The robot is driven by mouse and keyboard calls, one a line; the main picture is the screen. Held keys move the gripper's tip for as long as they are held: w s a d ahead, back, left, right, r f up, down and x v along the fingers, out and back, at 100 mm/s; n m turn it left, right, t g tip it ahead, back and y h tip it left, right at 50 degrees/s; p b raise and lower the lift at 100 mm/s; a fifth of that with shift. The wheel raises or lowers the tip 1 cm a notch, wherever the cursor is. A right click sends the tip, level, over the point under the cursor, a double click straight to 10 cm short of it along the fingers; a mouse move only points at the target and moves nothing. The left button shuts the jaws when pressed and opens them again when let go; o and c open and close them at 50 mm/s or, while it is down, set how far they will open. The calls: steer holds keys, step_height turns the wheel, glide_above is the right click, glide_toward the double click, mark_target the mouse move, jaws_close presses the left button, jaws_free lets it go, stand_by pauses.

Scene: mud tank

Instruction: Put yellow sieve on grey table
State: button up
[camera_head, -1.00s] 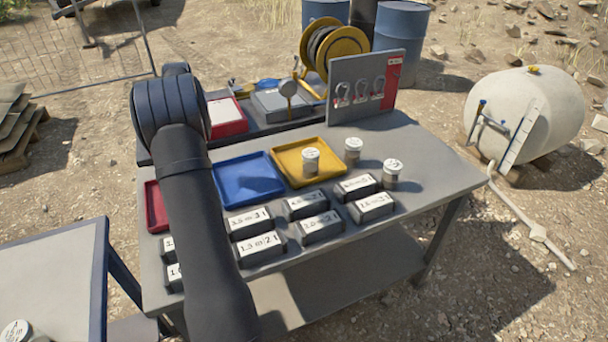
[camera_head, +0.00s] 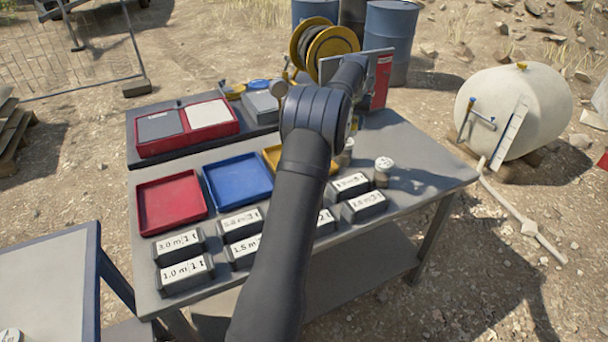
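A small yellow round item (camera_head: 234,91) lies at the back of the grey table, beside a blue one (camera_head: 258,85). It may be the yellow sieve, but it is too small to be sure. The large grey table (camera_head: 425,170) fills the middle, with a raised dark section at its back left. My arm crosses the table from the bottom, with its elbow over the yellow tray and its far link pointing back right at the upright board. My gripper is hidden behind the arm, so its fingers do not show.
Red (camera_head: 171,203), blue (camera_head: 238,180) and yellow (camera_head: 272,158) trays stand behind several labelled dark blocks. A labelled jar (camera_head: 383,170) stands to the right. A hose reel (camera_head: 322,48) and a board (camera_head: 385,75) are at the back.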

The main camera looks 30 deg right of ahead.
steer(key=s+d+m+g+h, duration=0.1)
steer(key=s+d+m, duration=0.2)
steer(key=s+d, duration=0.8)
steer(key=s+d+m, duration=0.2)
steer(key=s+d, duration=0.7)
steer(key=s, duration=0.5)
steer(key=w+f, duration=1.2)
steer(key=shift+w+a, duration=0.15)
steer(key=shift+a, duration=0.25)
steer(key=shift+f, duration=2)
steer(key=shift+f, duration=0.15)
steer(key=o, duration=1)
